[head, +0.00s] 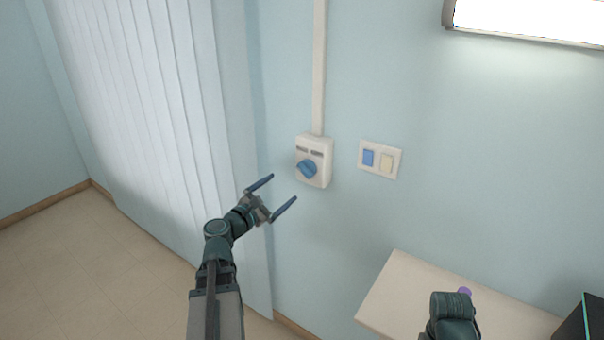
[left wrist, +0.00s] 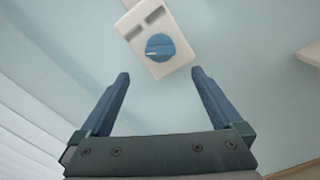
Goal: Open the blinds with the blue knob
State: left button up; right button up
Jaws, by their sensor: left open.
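The blue knob (head: 307,169) sits on a white wall box with two dark slots at its top; a white conduit runs up from the box. The knob also shows in the left wrist view (left wrist: 160,47), just beyond the fingertips. The white vertical blinds (head: 150,110) hang closed at the left. My left gripper (head: 284,194) is open and empty, below and left of the knob, with its fingers apart and not touching it. In the left wrist view the gap between the fingers (left wrist: 160,74) lies below the knob. My right gripper's fingers are not visible.
A switch plate (head: 399,163) with a blue and a cream rocker is right of the knob box. A pale shelf or table (head: 385,291) stands lower right, with a small purple item (head: 465,291) and a dark box (head: 580,322). A lit lamp (head: 530,18) is above. The wall around the knob is clear.

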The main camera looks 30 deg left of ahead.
aim_at(302, 172)
pick_arm(q)
jog(key=w, duration=0.7)
jog(key=w+d, duration=0.1)
jog(key=w, duration=0.3)
jog(key=shift+w, duration=0.2)
jog(key=c, duration=1.3)
